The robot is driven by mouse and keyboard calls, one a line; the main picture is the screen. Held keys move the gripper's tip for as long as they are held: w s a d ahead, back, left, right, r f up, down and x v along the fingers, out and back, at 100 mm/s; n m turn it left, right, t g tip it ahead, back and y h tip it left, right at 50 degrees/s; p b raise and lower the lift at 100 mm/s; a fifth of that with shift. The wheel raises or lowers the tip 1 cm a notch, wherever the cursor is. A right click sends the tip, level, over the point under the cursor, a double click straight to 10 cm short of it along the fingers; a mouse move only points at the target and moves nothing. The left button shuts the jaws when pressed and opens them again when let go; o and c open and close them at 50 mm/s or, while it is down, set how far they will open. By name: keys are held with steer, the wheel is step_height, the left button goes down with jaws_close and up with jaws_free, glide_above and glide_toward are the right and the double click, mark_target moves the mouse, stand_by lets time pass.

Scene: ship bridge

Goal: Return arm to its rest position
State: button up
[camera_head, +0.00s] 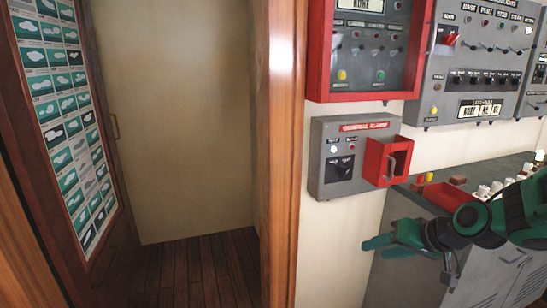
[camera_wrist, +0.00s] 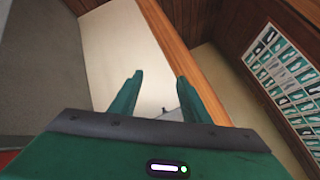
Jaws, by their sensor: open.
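My gripper (camera_head: 385,248) is at the lower right of the head view, on the end of my green and black arm, which reaches in from the right edge. Its fingers point left, in front of the grey cabinet and the pale wall. In the wrist view my gripper (camera_wrist: 158,92) shows two green fingers spread apart with nothing between them. Behind the fingers are a pale wall panel and a wooden post.
A grey switch box (camera_head: 340,160) with a red holder (camera_head: 388,160) is on the wall above my gripper. A grey cabinet (camera_head: 480,275) with small items on top stands at the right. A wooden post (camera_head: 283,150) borders an open doorway with clear floor (camera_head: 195,270).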

steer(key=s+d+r+m+g+h, duration=0.1)
steer(key=s+d+g, duration=0.3)
steer(key=s, duration=0.9)
steer(key=s+d+r+m+g+h, duration=0.1)
steer(key=s+d+m+g+h, duration=0.2)
steer(key=s+d, duration=0.6)
steer(key=s, duration=0.4)
steer(key=shift+s+d+r+g, duration=0.15)
steer(key=shift+s+r+g, duration=0.1)
steer(key=shift+s+g, duration=0.15)
steer(key=c, duration=0.3)
